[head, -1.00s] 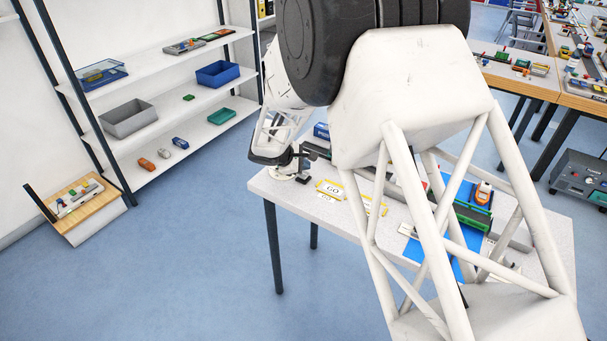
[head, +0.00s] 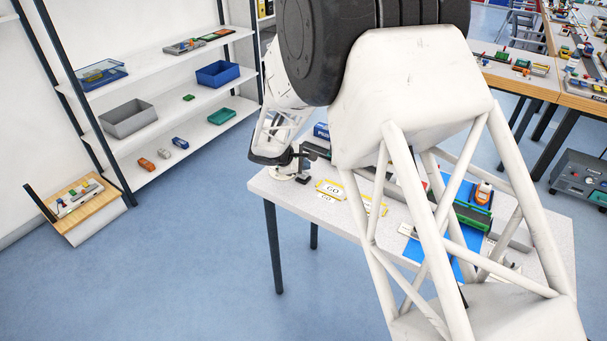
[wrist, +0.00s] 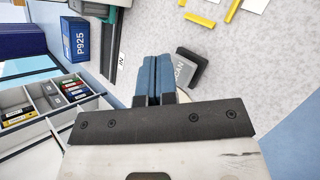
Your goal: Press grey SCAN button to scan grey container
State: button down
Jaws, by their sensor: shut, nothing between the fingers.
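The grey SCAN button (wrist: 184,70) is a pale grey square on a dark base on the tabletop in the wrist view. My gripper (wrist: 152,78) is shut and empty, its two blue fingers together. The fingertips lie just left of the button in the picture and cover part of its left edge; I cannot tell whether they touch it. In the head view my gripper (head: 303,163) is low over the table's far left end. A grey block (head: 517,238) lies on the table's right side; I cannot tell whether it is the grey container.
Yellow-edged GO cards (head: 331,188) lie on the table (head: 275,186). A green piece (head: 472,217) and an orange-and-white model (head: 483,193) sit by a blue mat.

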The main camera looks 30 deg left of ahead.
aim_at(304, 175)
jog(key=shift+f, duration=1)
dwell(1.4)
jog(key=shift+r, duration=0.95)
jog(key=shift+r, duration=0.1)
jog(key=shift+r, duration=2.45)
jog(key=shift+d, duration=0.1)
